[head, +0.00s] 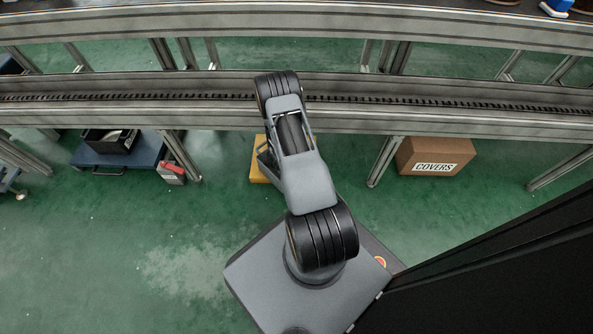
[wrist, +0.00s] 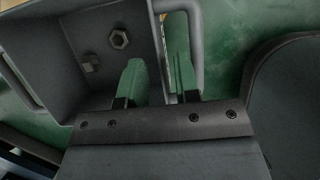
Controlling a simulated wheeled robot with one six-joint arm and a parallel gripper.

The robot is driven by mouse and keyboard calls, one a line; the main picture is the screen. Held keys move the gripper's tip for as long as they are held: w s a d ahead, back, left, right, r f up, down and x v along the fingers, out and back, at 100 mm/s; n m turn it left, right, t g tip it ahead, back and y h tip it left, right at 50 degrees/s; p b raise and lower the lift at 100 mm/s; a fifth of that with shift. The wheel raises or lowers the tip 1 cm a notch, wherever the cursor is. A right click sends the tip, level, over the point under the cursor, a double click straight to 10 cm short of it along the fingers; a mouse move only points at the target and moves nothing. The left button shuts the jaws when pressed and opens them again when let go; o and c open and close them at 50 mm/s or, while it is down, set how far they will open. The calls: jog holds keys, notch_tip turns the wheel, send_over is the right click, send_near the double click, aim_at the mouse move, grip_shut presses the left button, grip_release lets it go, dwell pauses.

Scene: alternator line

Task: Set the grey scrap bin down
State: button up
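The grey scrap bin (wrist: 72,22) fills the upper left of the wrist view, seen from above, with a hex-headed piece and another small metal piece inside. A loop handle (wrist: 196,52) stands out from its right side. My gripper (wrist: 157,82) has its two green fingers on either side of the bin's right wall, one inside the bin and one within the handle loop.
A conveyor (head: 430,104) crosses the head view. Green floor is clear at left.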

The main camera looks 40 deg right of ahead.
jog(key=p+v, duration=0.2)
jog(key=v, duration=0.6)
jog(key=shift+p, duration=0.3)
jog(key=shift+s, duration=0.1)
